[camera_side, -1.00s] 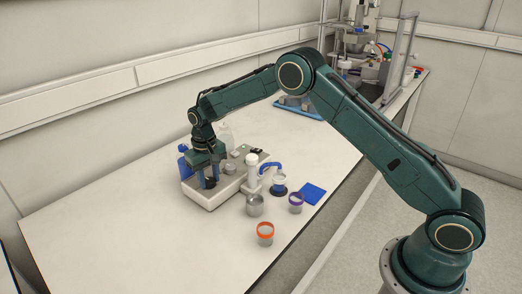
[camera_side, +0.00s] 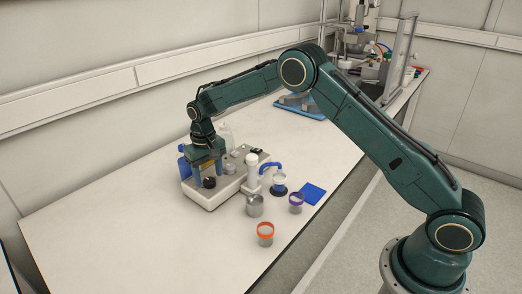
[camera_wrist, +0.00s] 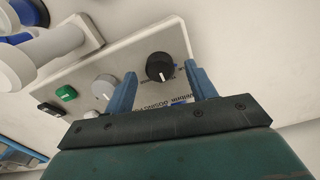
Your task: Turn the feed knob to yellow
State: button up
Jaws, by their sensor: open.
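A reactor control unit with a pale panel (camera_wrist: 141,45) sits on the bench; in the side view its box (camera_side: 206,199) is at the centre-left. A black knob (camera_wrist: 160,67) with a white pointer line is on the panel, and it shows dark under my gripper in the side view (camera_side: 209,183). A grey knob (camera_wrist: 103,88) is beside it. Which one is the feed knob I cannot read; printed lettering is partly hidden by my gripper. My gripper (camera_side: 207,174) is open above the black knob, its two blue fingers on either side, apart from it.
A green button (camera_wrist: 66,93) and black switch (camera_wrist: 50,110) are farther along the panel. A metal cup (camera_side: 255,206), orange-rimmed cup (camera_side: 265,235) and purple-rimmed cup (camera_side: 296,204) stand in front. The bench front-left is clear.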

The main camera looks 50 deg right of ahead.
aim_at(211, 180)
notch_tip(211, 180, up, 12)
jog(key=shift+r, duration=0.25)
dwell(0.3)
jog(key=s+d+r+t, duration=0.3)
jog(key=s+r, duration=1.2)
jog(key=s, duration=0.3)
jog(key=s+f+n+t, duration=0.1)
jog(key=s+f, duration=0.1)
jog(key=s, duration=0.9)
jog(key=s+d+f+t, duration=0.1)
jog(key=s, duration=1)
jog(key=shift+s+d+f+n+t, duration=0.25)
jog(key=shift+s+f+n+t, duration=0.05)
jog(key=shift+f+n, duration=0.1)
